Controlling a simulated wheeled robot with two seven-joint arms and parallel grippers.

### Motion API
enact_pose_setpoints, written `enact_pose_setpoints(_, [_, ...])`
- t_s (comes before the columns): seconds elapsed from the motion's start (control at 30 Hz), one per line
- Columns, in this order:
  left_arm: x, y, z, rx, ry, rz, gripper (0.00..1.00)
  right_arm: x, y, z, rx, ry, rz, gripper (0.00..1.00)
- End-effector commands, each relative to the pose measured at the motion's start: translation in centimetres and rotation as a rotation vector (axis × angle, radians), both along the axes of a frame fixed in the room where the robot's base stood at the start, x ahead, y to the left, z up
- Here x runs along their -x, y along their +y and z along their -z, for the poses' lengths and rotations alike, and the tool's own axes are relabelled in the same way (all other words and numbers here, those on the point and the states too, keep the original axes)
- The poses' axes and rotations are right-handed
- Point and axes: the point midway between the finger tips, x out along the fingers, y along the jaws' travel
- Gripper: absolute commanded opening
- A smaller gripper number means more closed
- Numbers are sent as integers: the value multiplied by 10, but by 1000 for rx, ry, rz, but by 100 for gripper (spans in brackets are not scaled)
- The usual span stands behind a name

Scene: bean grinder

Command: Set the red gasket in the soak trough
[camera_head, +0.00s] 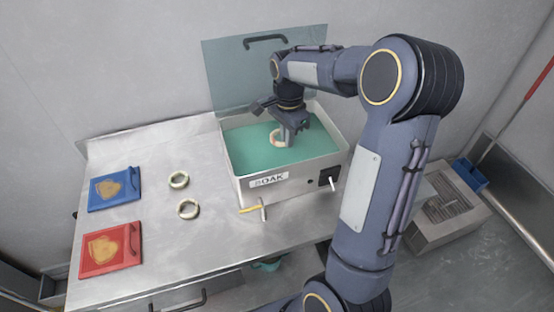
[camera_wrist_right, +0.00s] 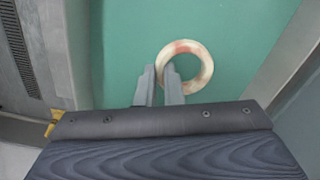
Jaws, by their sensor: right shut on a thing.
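The red gasket (camera_wrist_right: 207,70) is a cream ring with faint reddish patches. My right gripper (camera_wrist_right: 160,78) is shut on the left side of its rim. In the head view the gasket (camera_head: 275,138) shows beside the fingertips of my right gripper (camera_head: 290,136), inside the outline of the soak trough. The soak trough (camera_head: 243,188) is a white box with a partly covered SOAK label and teal liquid or floor inside. Its lid (camera_head: 225,70) stands open at the back. I cannot tell whether the gasket touches the teal surface. My left gripper is out of view.
Two other pale rings, one greenish (camera_head: 179,180) and one cream (camera_head: 188,209), lie on the metal table (camera_head: 140,155). A blue board (camera_head: 114,189) and a red board (camera_head: 111,249) lie at the left.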

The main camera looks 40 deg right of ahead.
Motion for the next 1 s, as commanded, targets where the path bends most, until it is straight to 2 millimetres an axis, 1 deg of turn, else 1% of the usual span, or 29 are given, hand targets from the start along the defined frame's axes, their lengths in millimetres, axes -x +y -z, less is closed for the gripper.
enact_pose_setpoints(0.03, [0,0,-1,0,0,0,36,1,0,11,-1,7,0,0])
enact_pose_setpoints(0.2, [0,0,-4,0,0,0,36,1,0,41,-2,6,0,0])
enact_pose_setpoints(0.37, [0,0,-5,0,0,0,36,1,0,56,-1,3,1,0])
enact_pose_setpoints(0.6, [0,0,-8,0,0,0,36,1,0,88,-1,4,0,0])
enact_pose_setpoints(0.7, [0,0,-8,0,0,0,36,0,0,92,0,1,0,0])
enact_pose_setpoints(0.9, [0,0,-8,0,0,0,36,0,0,92,0,0,0,0])
enact_pose_setpoints(1.0, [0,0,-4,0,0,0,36,0,0,95,0,0,0,0])
